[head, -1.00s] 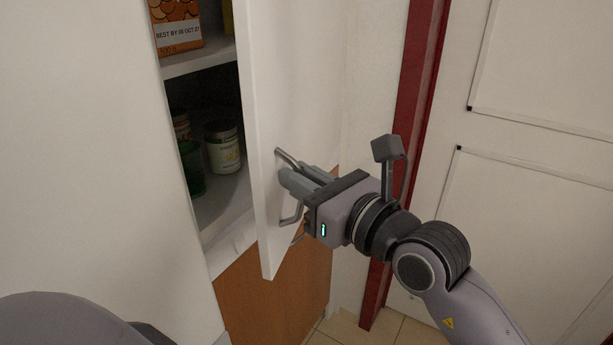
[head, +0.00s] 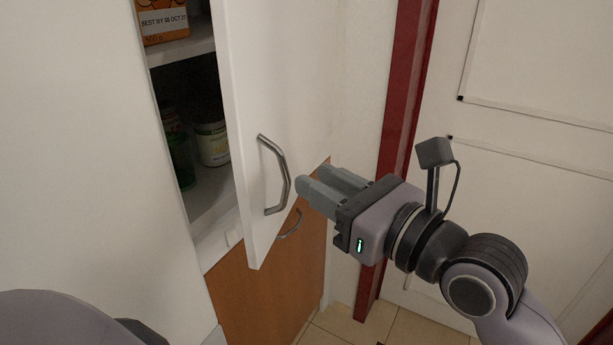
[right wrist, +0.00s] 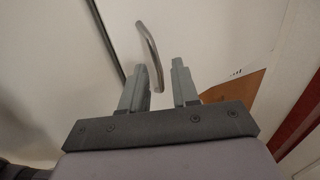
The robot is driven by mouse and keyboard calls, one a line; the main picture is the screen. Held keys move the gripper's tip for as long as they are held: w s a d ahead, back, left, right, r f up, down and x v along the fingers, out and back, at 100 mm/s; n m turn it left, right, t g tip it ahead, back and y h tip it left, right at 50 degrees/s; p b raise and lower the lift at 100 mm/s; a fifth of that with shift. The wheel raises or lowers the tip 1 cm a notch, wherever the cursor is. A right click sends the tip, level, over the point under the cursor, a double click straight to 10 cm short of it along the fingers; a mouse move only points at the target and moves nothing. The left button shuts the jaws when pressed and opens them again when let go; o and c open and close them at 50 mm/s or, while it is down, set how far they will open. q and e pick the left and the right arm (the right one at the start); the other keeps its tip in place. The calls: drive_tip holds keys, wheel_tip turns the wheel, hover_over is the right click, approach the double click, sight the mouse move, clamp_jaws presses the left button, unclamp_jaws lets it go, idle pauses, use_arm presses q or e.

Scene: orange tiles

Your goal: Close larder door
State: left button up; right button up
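The white larder door (head: 284,90) stands partly open, with the shelves showing in the gap on its left. Its metal bar handle (head: 274,176) is on the door's outer face, and the handle also shows in the right wrist view (right wrist: 151,55). My right gripper (head: 318,188) is just right of the handle, apart from it. My left gripper is not in view.
Inside the larder are an orange packet (head: 163,22), a white-labelled jar (head: 212,143) and a green container (head: 181,160) on shelves. A brown lower cabinet door (head: 262,295) with its own handle (head: 291,224) is below. A red door frame (head: 402,100) and white door (head: 520,190) stand at right.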

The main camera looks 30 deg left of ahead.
drive_tip(key=shift+s+d, duration=0.2)
drive_tip(key=shift+d, duration=0.45)
